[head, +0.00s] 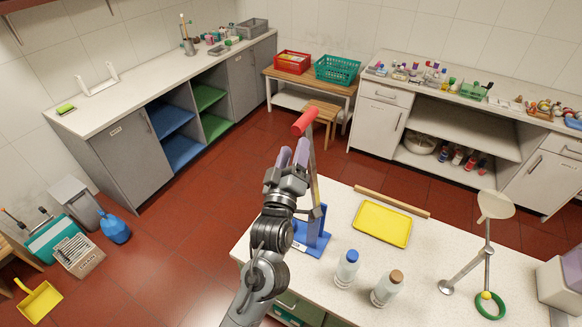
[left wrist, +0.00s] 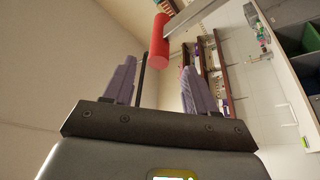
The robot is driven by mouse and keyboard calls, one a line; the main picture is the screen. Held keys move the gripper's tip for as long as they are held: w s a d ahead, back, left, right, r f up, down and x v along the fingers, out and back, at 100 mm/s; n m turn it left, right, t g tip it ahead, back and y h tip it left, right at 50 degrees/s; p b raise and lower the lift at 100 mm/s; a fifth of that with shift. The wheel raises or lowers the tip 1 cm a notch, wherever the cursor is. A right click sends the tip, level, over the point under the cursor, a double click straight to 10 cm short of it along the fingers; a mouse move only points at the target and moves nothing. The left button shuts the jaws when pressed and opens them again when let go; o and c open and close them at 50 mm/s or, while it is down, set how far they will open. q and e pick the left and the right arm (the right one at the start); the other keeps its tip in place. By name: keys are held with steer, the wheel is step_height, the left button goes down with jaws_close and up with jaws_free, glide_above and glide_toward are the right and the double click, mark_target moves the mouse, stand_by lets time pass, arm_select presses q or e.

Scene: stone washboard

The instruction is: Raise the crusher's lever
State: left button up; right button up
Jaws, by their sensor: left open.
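The crusher has a blue base (head: 314,237) on the white table and a metal lever arm ending in a red cylindrical handle (head: 304,122). The lever points up, with the handle at its top. My left gripper (head: 293,155) is open, just below and left of the handle in the head view, and hides part of the lever. Nothing is between the fingers. My right gripper is not in view.
On the table stand a blue-capped bottle (head: 347,268), a brown-capped bottle (head: 387,288), a yellow tray (head: 382,223), a wooden rod (head: 391,201) and a metal stand with a green ring (head: 490,305). Red floor lies open behind the table.

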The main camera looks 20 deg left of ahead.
arm_select(q)
steer(key=v, duration=0.3)
steer(key=shift+b, duration=0.3)
steer(key=shift+w, duration=0.1)
steer(key=s+a+f+m+g+h+p, duration=0.25)
steer(key=s+f+m+g+p, duration=0.35)
steer(key=s+f, duration=0.9)
steer(key=s+f+m+g+h, duration=0.1)
steer(key=s+f+m+g, duration=0.2)
steer(key=s+g, duration=0.2)
steer(key=s+f+m+g+p, duration=0.1)
steer(key=s+f+m+g, duration=0.3)
steer(key=s, duration=0.8)
steer(key=shift+d+g+h+p, duration=0.3)
steer(key=shift+d+g+h, duration=0.05)
steer(key=shift+g, duration=0.75)
